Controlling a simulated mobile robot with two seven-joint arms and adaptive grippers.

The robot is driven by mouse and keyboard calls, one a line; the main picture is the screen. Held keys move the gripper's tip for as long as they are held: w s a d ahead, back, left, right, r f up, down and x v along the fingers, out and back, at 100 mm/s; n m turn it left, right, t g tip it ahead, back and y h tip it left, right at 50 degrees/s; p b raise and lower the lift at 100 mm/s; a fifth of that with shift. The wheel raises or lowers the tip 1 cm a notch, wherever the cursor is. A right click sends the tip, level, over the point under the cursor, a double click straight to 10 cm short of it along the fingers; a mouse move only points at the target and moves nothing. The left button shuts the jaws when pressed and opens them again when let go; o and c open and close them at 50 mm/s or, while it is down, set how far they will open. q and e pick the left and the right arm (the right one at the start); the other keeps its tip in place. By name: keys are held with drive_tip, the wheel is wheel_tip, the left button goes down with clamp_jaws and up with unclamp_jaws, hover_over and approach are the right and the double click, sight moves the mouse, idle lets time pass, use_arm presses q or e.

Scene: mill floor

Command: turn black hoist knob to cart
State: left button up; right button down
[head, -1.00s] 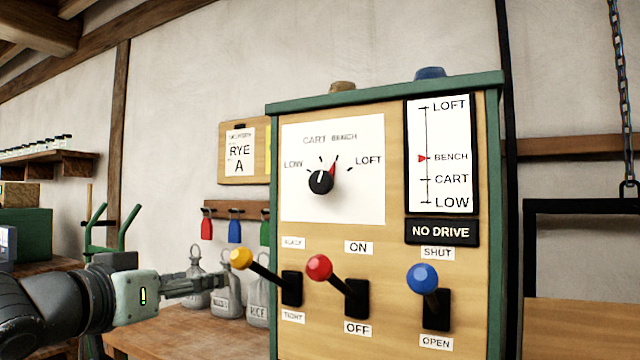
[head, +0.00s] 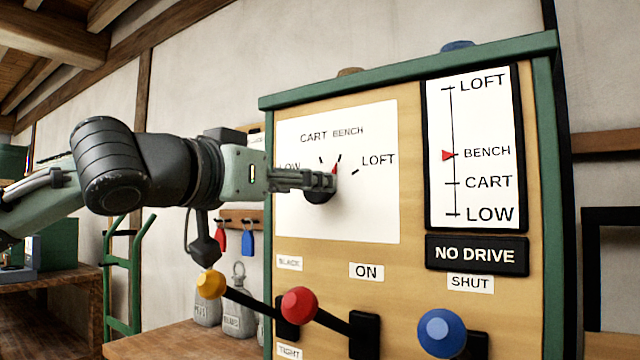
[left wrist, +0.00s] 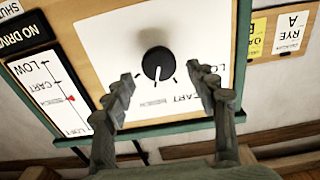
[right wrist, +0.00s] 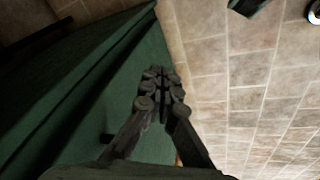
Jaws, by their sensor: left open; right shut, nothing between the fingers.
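The black hoist knob (head: 318,197) sits on the white dial plate of the control panel, partly hidden behind my left gripper (head: 332,182). Its red-tipped pointer leans up toward the BENCH mark; CART is the mark to its left. The left wrist view shows the knob (left wrist: 158,63) ahead of my left gripper's (left wrist: 167,88) spread fingers, with a gap on each side. I see no contact. The red arrow (head: 447,155) on the level scale stands at BENCH. My right gripper (right wrist: 161,78) is shut and empty, beside a green surface above the tiled floor; the head view does not show it.
Below the dial, yellow (head: 210,284), red (head: 299,305) and blue (head: 442,333) ball levers stick out from the panel. A NO DRIVE sign (head: 477,255) is under the scale. Weights and a green hand truck (head: 122,275) stand to the left.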

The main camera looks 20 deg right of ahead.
use_arm(q)
drive_tip(key=x, duration=0.4)
drive_tip(key=shift+w+d, duration=0.2)
drive_tip(key=shift+d, duration=0.05)
use_arm(e)
wheel_tip(320, 180, down, 2)
drive_tip(key=shift+s+f, duration=0.1)
drive_tip(key=shift+f, duration=0.1)
use_arm(q)
drive_tip(key=shift+c, duration=0.3)
use_arm(e)
drive_tip(key=shift+r, duration=0.1)
use_arm(q)
drive_tip(key=shift+c, duration=1.3)
drive_tip(key=c, duration=0.8)
use_arm(e)
drive_tip(key=shift+w+d+r, duration=0.15)
drive_tip(key=shift+w+d, duration=0.05)
drive_tip(key=shift+w, duration=0.05)
